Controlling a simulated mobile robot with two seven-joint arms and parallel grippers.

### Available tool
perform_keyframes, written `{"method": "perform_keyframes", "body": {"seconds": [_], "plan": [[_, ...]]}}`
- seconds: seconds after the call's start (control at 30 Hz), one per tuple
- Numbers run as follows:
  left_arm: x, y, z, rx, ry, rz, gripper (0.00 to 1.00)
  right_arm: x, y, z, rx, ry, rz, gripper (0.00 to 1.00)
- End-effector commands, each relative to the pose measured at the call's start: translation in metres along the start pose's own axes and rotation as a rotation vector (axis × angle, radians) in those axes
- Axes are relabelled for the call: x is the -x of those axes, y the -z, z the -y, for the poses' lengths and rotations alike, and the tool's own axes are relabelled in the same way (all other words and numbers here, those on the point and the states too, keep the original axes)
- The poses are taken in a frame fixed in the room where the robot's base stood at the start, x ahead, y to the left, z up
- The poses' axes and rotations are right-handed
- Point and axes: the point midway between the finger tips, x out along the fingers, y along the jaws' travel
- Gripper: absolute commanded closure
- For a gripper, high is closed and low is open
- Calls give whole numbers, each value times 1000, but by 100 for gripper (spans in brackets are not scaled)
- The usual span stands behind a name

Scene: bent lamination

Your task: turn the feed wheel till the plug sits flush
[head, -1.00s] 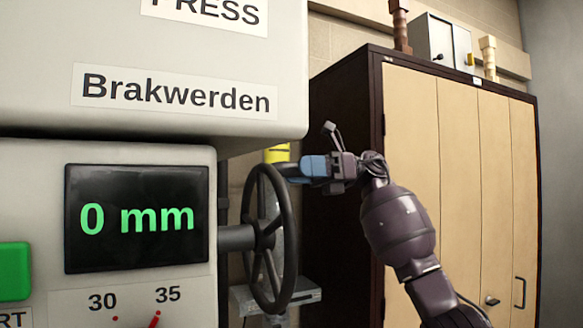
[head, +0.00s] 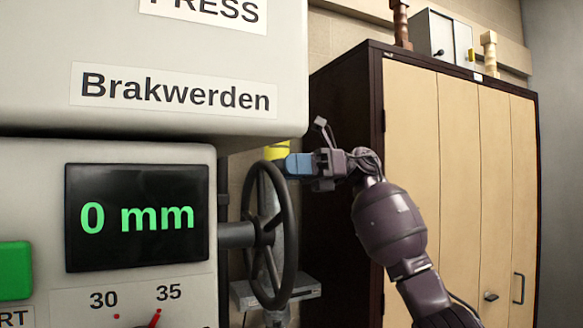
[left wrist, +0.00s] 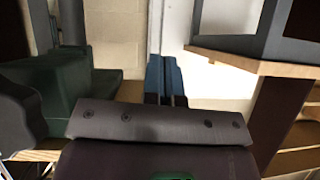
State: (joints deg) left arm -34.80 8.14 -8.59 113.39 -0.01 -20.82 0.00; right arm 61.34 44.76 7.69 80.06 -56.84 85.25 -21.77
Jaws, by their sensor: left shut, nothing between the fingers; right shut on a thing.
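The dark feed wheel (head: 289,235) stands on a grey shaft at the right side of the press, seen nearly edge-on in the head view. My right gripper (head: 289,166) has its blue fingers shut on the wheel's rim at the upper right. The fingers hide that part of the rim. The plug is not visible in either view. The black display (head: 137,218) reads "0 mm" in green. My left gripper (left wrist: 166,78) shows in the left wrist view with its blue fingers shut and empty.
A green button (head: 14,268) and a dial with a red pointer (head: 154,319) are on the panel. A cabinet (head: 430,150) stands at the right. In the left wrist view, a wooden shelf (left wrist: 235,60) is at the right.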

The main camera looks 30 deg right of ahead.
Motion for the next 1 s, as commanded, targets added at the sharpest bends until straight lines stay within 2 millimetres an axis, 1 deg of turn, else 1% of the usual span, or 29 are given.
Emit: {"method": "perform_keyframes", "body": {"seconds": [0.17, 0.33, 0.57, 0.77, 1.0], "plan": [[0, -1, 0, 0, 0, 0, 100, 0, 0, -1, 6, 1, 0, 100], [-4, -6, -1, 0, 0, 1, 100, 0, 2, -5, 44, 2, 0, 100], [-15, -19, -3, 0, -1, -2, 100, 1, 7, -20, 179, 3, 0, 100], [-28, -42, -6, -1, -4, 6, 100, 0, 16, -38, 357, 2, -1, 100], [-41, -76, -9, -2, -7, 34, 100, 0, 30, -59, 582, 2, -2, 100]]}}
